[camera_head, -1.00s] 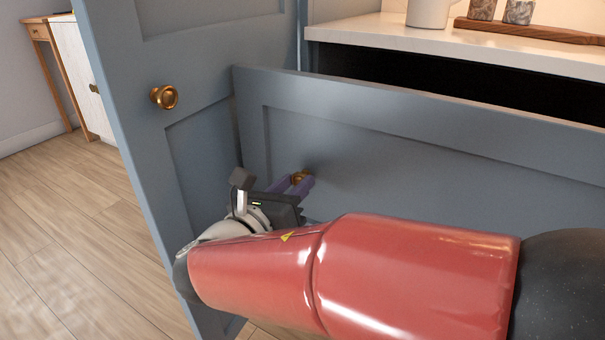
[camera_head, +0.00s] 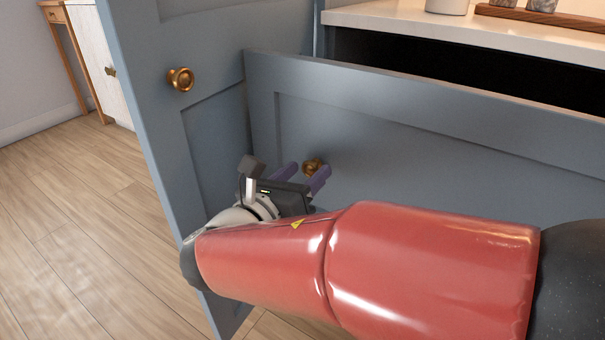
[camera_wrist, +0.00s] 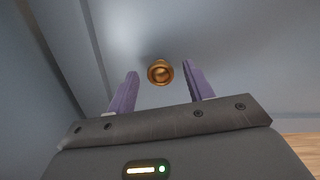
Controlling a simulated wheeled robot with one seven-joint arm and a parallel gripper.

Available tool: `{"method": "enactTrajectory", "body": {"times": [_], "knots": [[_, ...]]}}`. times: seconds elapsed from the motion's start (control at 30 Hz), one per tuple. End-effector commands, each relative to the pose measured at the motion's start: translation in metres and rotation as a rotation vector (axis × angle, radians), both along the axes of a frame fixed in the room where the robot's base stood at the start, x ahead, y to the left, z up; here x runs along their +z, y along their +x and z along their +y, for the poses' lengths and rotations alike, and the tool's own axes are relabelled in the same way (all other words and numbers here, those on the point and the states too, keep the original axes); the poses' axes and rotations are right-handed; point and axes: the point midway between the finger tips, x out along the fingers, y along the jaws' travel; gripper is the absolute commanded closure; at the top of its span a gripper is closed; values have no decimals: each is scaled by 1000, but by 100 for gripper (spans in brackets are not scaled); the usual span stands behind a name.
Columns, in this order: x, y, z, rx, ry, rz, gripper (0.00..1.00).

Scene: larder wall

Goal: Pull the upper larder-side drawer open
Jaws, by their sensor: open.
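The upper larder-side drawer (camera_head: 410,150) has a blue-grey panelled front and stands pulled out, with a dark gap behind its top edge. Its round brass knob (camera_head: 313,167) is on the front near the left end. My gripper (camera_head: 305,173) is open, with its two purple fingers apart and pointing at the drawer front. In the wrist view the knob (camera_wrist: 160,72) shows just beyond the fingertips (camera_wrist: 162,70), between their lines, with nothing held. The red arm covers the lower part of the drawer front.
A blue-grey door (camera_head: 205,130) with a brass knob (camera_head: 181,79) stands open close to the left of the drawer and my gripper. A pale worktop (camera_head: 400,28) above holds a white pot and a wooden board (camera_head: 570,22). Wood floor at the left is clear.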

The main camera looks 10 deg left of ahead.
Motion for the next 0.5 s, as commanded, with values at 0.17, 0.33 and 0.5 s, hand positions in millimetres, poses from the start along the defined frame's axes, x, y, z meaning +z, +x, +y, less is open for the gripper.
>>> {"method": "enactTrajectory", "body": {"times": [0.17, 0.33, 0.5], "knots": [[0, -7, 3, 2, 0, 0, 48], [1, -32, 13, 4, 0, -1, 48], [0, -58, 22, 4, -1, 1, 48]]}}
